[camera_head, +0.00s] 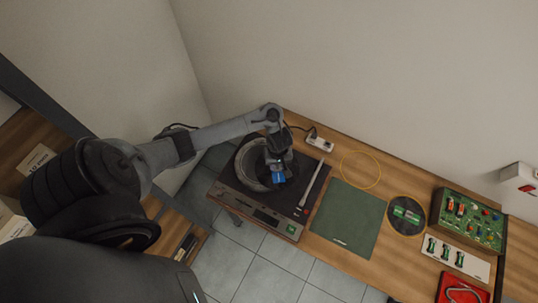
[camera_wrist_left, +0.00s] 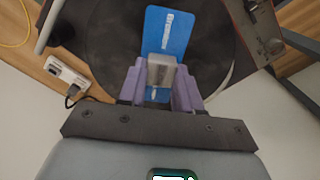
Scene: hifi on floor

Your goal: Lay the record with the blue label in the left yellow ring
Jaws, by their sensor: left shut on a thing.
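The record with the blue label (camera_wrist_left: 105,30) is a dark disc at the turntable (camera_head: 264,215). Its blue label (camera_wrist_left: 167,30) is in the left wrist view, with a grey block in the middle. My left gripper (camera_head: 277,170) is shut on that block, seen between its fingers (camera_wrist_left: 161,75). I cannot tell whether the record rests on the platter or is slightly raised. The left yellow ring (camera_head: 343,163) lies empty on the wooden bench, right of the turntable. My right gripper is not in view.
A tonearm (camera_head: 312,184) stands at the turntable's right side. A green mat (camera_head: 345,220), a dark record with a green label (camera_head: 405,228) and a circuit board box (camera_head: 470,218) lie farther right. A power strip (camera_head: 319,143) sits behind.

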